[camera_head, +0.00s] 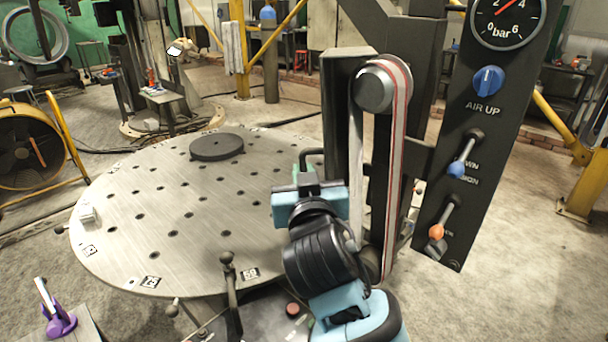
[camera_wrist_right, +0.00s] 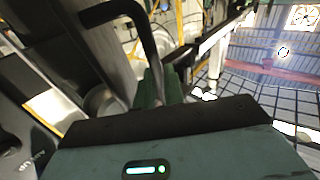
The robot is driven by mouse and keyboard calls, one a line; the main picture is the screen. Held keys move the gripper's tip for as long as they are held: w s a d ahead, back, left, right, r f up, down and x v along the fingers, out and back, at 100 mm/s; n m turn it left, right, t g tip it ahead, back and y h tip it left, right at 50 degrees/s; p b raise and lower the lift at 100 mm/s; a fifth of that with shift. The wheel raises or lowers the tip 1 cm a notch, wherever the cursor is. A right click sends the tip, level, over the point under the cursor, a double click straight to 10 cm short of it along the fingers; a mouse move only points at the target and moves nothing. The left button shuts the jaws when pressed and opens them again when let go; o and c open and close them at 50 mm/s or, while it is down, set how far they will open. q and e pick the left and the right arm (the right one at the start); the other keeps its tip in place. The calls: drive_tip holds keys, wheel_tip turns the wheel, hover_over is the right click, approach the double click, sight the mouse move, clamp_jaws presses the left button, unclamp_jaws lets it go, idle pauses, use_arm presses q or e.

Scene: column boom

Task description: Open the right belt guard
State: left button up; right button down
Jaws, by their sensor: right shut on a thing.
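The right belt guard (camera_head: 337,95) is a dark upright panel to the left of a belt (camera_head: 398,150) and its round grey pulley (camera_head: 374,90). The belt and pulley show uncovered from this side. A black bar handle (camera_head: 312,152) sticks out to the left of the guard. My right gripper (camera_head: 308,178) is at this handle and shut on it. In the right wrist view, the handle (camera_wrist_right: 143,35) runs down to the green fingers of the gripper (camera_wrist_right: 158,88). The fingertips are partly hidden in the head view. My left gripper is out of view.
A round perforated table (camera_head: 150,210) with a dark disc (camera_head: 217,147) lies left of the guard. A control panel (camera_head: 480,130) with a gauge, blue knob and levers stands to the right. A ball-ended lever (camera_head: 230,280) rises at the table's front edge.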

idle(0.3)
drive_tip(key=c, duration=1.8)
unclamp_jaws()
drive_tip(key=shift+c, duration=0.2)
drive_tip(key=shift+s, duration=0.1)
drive_tip(key=s, duration=0.7)
drive_tip(key=shift+s+d, duration=0.25)
drive_tip(key=shift+s, duration=0.05)
drive_tip(key=shift+c, duration=0.4)
